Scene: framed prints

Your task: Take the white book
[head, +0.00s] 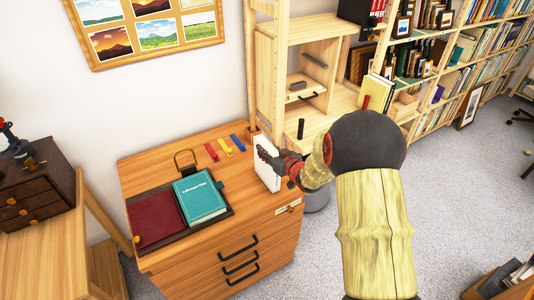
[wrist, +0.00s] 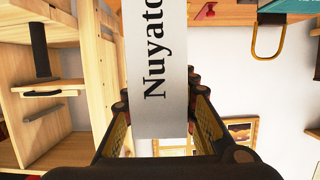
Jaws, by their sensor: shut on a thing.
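The white book (head: 267,164) stands upright, slightly tilted, at the right side of the wooden cabinet top (head: 255,203) in the head view. My gripper (head: 283,160) is shut on it from the right. In the wrist view the book (wrist: 157,70) shows its pale spine with black lettering "Nuyato", between the two fingers of my gripper (wrist: 158,115). Whether its lower edge touches the cabinet top is hard to tell.
A teal book (head: 201,197) and a dark red pad (head: 156,218) lie in a dark tray (head: 190,230) on the cabinet. Red, yellow and blue strips (head: 225,146) lie behind. A wooden shelf unit (head: 312,70) stands close behind on the right.

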